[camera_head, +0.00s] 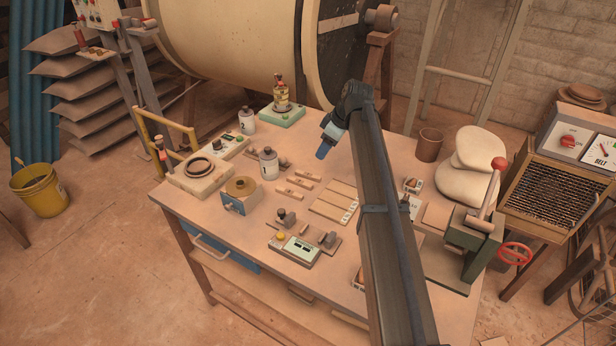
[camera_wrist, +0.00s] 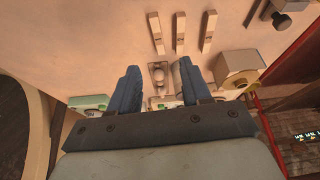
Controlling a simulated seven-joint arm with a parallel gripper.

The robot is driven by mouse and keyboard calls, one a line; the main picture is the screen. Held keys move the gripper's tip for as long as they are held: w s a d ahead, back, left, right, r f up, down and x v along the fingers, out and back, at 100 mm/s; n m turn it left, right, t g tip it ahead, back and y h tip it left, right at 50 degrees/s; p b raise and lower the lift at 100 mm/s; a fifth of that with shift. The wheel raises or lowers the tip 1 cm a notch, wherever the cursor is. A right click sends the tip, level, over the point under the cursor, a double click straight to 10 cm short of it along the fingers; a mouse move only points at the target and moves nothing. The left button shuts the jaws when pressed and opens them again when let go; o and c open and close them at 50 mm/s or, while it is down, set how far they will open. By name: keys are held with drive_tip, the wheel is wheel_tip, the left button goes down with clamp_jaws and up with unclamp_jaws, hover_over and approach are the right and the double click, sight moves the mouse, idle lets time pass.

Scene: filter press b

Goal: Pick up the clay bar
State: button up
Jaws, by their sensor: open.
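Three slim tan bars lie side by side on the table, in the middle in the head view (camera_head: 297,184) and at the top in the wrist view (camera_wrist: 180,33). They have small dark marks. I cannot tell which of them is the clay bar. My gripper (camera_head: 328,141) is above the back part of the table, behind and to the right of the bars. In the wrist view its two blue fingers (camera_wrist: 159,73) are spread apart with nothing held between them. The bars lie beyond the fingertips, apart from them.
A slatted board (camera_head: 335,200) lies right of the bars. A green lever press (camera_head: 472,240) and stacked pale bags (camera_head: 467,170) stand at right.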

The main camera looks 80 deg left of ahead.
sight(309, 175)
drive_tip(key=x, duration=1.3)
drive_tip(key=shift+w+a, duration=0.15)
clamp_jaws()
